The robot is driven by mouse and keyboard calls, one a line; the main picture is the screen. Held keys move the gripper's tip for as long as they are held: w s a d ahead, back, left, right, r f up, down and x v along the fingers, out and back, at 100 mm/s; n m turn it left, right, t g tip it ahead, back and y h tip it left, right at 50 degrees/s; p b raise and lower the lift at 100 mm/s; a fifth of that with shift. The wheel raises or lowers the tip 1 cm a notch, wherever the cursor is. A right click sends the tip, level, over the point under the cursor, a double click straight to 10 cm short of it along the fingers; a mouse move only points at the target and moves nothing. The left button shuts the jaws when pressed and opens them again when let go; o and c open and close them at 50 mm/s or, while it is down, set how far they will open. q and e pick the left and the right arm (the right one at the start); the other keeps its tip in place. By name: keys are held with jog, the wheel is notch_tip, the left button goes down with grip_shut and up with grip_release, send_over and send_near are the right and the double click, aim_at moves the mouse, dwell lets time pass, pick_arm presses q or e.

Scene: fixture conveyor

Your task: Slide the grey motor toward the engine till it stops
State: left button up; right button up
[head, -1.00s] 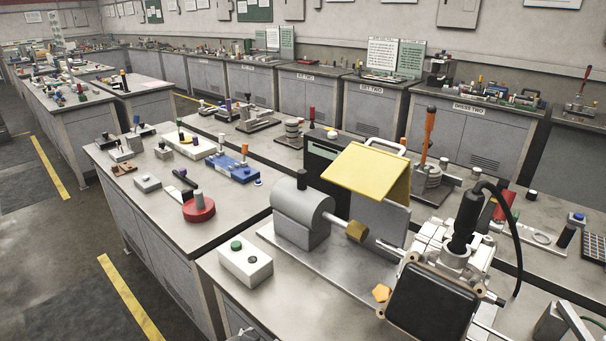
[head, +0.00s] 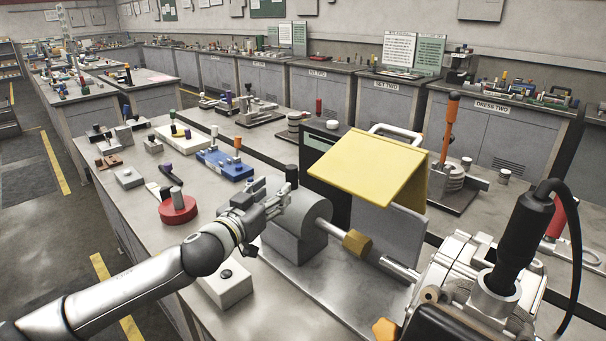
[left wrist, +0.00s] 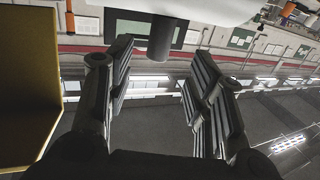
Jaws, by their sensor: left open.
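The grey motor (head: 310,212) is a rounded housing on a block, on the metal plate (head: 345,290). Its shaft ends in a brass coupling (head: 357,242), which points at the engine (head: 465,275) at lower right. A silver shaft (head: 400,267) from the engine faces the coupling; a small gap seems to lie between. My left gripper (head: 274,204) is at the motor's left end and hides part of it; I cannot tell whether it touches. In the left wrist view its fingers (left wrist: 160,88) are apart and empty, with the pale motor body (left wrist: 215,8) above.
A yellow guard (head: 368,165) stands behind the coupling, also at left in the left wrist view (left wrist: 25,75). A white button box (head: 226,290) sits below my left arm. A red round piece (head: 178,211) and a blue fixture (head: 225,165) stand farther left.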

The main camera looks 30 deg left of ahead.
aim_at(288, 171)
pick_arm(q)
jog(key=w, duration=0.1)
jog(key=w+r+p, duration=0.1)
jog(key=w, duration=0.1)
jog(key=w+p, duration=0.1)
jog(key=w, duration=0.1)
jog(key=shift+r, duration=0.4)
jog(key=w+p, duration=0.1)
jog(key=w, duration=0.2)
jog(key=shift+w, duration=0.15)
jog(key=shift+w+f, duration=0.15)
jog(key=shift+w, duration=0.75)
jog(key=c, duration=1)
grip_shut()
pick_arm(e)
jog(key=s+r, duration=0.2)
jog(key=r, duration=0.1)
